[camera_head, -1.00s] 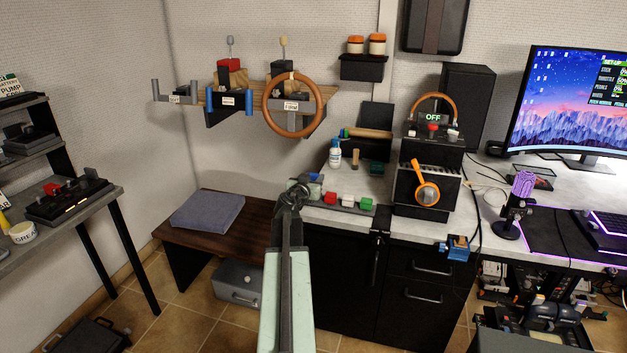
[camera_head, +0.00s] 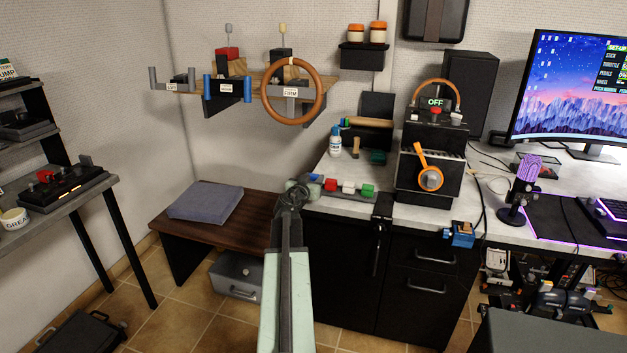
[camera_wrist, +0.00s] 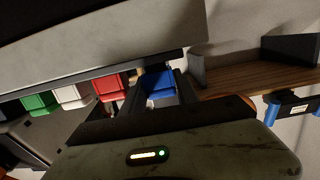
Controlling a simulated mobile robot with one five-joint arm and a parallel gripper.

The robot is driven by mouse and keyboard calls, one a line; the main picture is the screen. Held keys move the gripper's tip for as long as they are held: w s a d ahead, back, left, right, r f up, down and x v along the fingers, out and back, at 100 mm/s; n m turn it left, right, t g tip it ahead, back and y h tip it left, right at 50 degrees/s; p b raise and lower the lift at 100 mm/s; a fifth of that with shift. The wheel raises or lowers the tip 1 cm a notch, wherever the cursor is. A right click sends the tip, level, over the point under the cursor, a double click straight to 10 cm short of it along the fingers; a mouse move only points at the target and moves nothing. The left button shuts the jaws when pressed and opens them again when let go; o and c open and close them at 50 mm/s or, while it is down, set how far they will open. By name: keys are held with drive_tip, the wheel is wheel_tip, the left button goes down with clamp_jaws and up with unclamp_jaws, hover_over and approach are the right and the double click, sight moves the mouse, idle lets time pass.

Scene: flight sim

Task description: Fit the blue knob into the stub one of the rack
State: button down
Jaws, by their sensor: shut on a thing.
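The blue knob (camera_head: 314,178) is at the left end of a row of knobs on the bench rack (camera_head: 356,197). In the wrist view the blue knob (camera_wrist: 158,84) is between the two fingers of my gripper (camera_wrist: 157,90), which is shut on it. Beside it in the row are a red knob (camera_head: 330,184), a white knob (camera_head: 348,187) and a green knob (camera_head: 367,190). The stub under the blue knob is hidden, so I cannot tell whether the knob is seated. In the head view my arm partly hides the rack's left end.
A white bottle (camera_head: 335,142) and a green-ended brush stand behind the rack. A black box with an orange lever (camera_head: 428,178) stands to its right. A wall shelf with a wooden wheel (camera_head: 320,92) hangs above left. A low bench (camera_head: 240,232) is below left.

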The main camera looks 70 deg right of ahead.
drive_tip(key=shift+f+b, duration=0.3)
drive_tip(key=shift+f, duration=0.15)
drive_tip(key=c, duration=0.9)
unclamp_jaws()
drive_tip(key=shift+o, duration=0.2)
drive_tip(key=shift+s, duration=0.1)
drive_tip(key=a, duration=0.2)
drive_tip(key=a+r+p, duration=0.1)
drive_tip(key=a, duration=0.4)
drive_tip(key=shift+s+a+r, duration=0.1)
drive_tip(key=shift+a+r, duration=0.05)
drive_tip(key=shift+a, duration=0.25)
